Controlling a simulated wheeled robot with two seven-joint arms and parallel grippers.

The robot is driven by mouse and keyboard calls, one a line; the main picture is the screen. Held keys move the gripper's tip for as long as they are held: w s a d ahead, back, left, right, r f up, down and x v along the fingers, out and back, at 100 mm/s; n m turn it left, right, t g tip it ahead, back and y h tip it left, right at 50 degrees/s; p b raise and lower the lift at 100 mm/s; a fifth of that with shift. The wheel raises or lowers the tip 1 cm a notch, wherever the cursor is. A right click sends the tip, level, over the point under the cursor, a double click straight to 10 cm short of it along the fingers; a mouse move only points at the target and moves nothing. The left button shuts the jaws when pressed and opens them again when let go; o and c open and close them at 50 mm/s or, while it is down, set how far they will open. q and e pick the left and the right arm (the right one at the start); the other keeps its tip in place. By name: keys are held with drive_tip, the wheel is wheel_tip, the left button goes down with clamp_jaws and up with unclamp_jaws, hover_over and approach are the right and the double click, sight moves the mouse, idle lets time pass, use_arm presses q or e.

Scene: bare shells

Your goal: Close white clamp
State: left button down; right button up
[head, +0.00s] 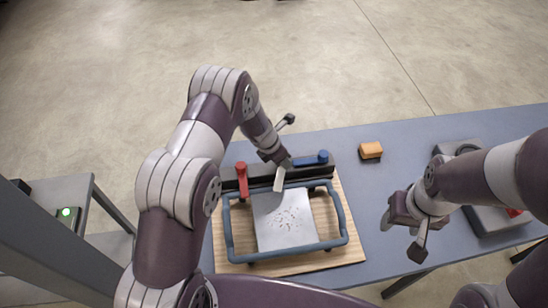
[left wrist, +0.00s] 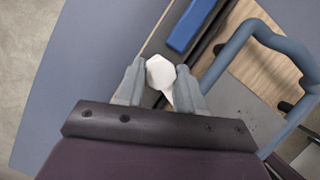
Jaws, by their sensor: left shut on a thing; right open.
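The white clamp (head: 279,180) is on the dark bar (head: 262,181) along the back of the blue-grey frame (head: 342,212), between a red clamp (head: 242,182) and a blue clamp (head: 312,160). My left gripper (head: 277,160) is shut on the white clamp. In the left wrist view the white clamp (left wrist: 160,72) shows as a rounded knob between the two fingers (left wrist: 157,84); its lower part is partly hidden. The blue clamp (left wrist: 190,26) lies just beyond. My right gripper (head: 405,228) is open and empty over the right part of the table.
The frame lies over a patterned metal sheet (head: 284,222) on a wooden board (head: 300,264). Grey equipment (head: 488,220) stands at the table's right, partly behind my right arm. The blue table (head: 375,182) is clear between.

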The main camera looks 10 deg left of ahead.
use_arm(q)
drive_tip(key=shift+w+d+r+n+t+y, duration=0.15)
drive_tip(key=shift+n+y, duration=0.1)
drive_tip(key=shift+n, duration=0.45)
drive_tip(key=shift+a+r+n+t+y, duration=0.1)
drive_tip(key=shift+n+t+y, duration=0.1)
drive_tip(key=shift+n, duration=0.5)
drive_tip(key=shift+w+d+r+n+t+y, duration=0.15)
drive_tip(key=shift+n+y, duration=0.1)
drive_tip(key=shift+n, duration=0.45)
drive_tip(key=shift+s+a, duration=0.1)
drive_tip(key=c, duration=0.9)
unclamp_jaws()
drive_tip(key=shift+o, duration=0.9)
drive_tip(key=shift+f, duration=0.1)
drive_tip(key=shift+s+f, duration=0.1)
drive_tip(key=shift+s, duration=0.1)
drive_tip(key=p+v, duration=0.2)
drive_tip(key=v, duration=1)
drive_tip(key=shift+r+p, duration=0.3)
drive_tip(key=shift+s, duration=0.1)
